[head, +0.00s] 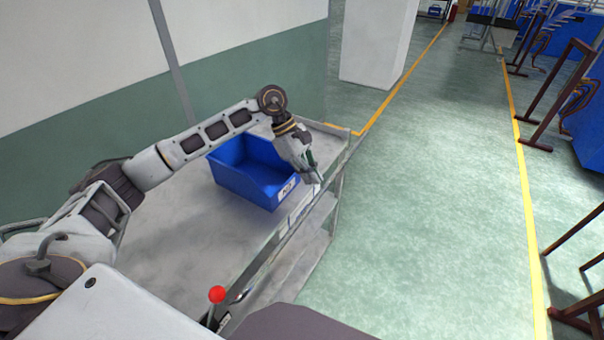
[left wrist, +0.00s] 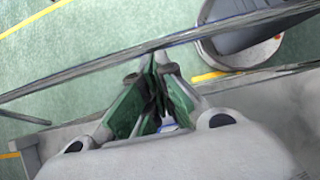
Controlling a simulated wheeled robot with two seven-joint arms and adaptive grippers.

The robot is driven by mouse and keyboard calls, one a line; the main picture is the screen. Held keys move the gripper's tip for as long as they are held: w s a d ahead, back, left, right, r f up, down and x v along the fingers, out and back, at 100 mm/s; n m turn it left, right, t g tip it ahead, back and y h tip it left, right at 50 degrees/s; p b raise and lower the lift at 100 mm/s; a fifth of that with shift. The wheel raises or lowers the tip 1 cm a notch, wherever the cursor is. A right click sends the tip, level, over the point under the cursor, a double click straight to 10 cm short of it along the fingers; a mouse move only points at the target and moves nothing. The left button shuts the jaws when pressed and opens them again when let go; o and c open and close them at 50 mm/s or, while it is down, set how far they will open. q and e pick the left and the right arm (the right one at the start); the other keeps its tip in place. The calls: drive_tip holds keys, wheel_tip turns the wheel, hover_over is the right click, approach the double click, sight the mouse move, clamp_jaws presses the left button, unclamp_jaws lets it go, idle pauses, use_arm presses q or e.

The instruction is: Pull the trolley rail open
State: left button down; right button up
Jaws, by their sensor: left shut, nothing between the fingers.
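The trolley (head: 190,240) has a grey top and stands along the wall on the left in the head view. Its thin metal rail (head: 285,238) runs along the right side; a rail bar also crosses the upper part of the left wrist view (left wrist: 80,70). My left gripper (head: 317,182) is over the trolley's right edge, at the rail, pointing down. In the left wrist view its green-padded fingers (left wrist: 153,65) are shut with nothing between them, their tips close to the bar. I cannot tell whether they touch it. My right gripper is in neither view.
A blue bin (head: 232,174) with a white label sits on the trolley beside my left gripper. A red-knobbed lever (head: 217,294) stands at the trolley's near end. The green floor (head: 420,220) to the right is clear, with brown racks (head: 558,95) beyond the yellow line.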

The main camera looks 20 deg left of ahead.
sight(324, 186)
use_arm(q)
drive_tip(key=shift+y, duration=0.4)
drive_tip(key=d, duration=0.1)
drive_tip(key=d+f+b, duration=0.1)
drive_tip(key=d+b, duration=0.1)
drive_tip(key=d, duration=0.1)
drive_tip(key=shift+s+d+f, duration=0.1)
drive_tip(key=shift+s+f, duration=0.2)
drive_tip(key=shift+s, duration=0.05)
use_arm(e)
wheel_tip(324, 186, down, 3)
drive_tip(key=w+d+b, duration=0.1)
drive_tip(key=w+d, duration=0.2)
use_arm(q)
drive_tip(key=d+f+b, duration=0.6)
drive_tip(key=shift+s+d+y, duration=0.15)
drive_tip(key=shift+s+y, duration=0.25)
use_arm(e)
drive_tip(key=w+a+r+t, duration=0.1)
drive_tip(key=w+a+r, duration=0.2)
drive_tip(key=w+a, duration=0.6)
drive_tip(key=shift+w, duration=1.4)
use_arm(q)
drive_tip(key=shift+r, duration=0.15)
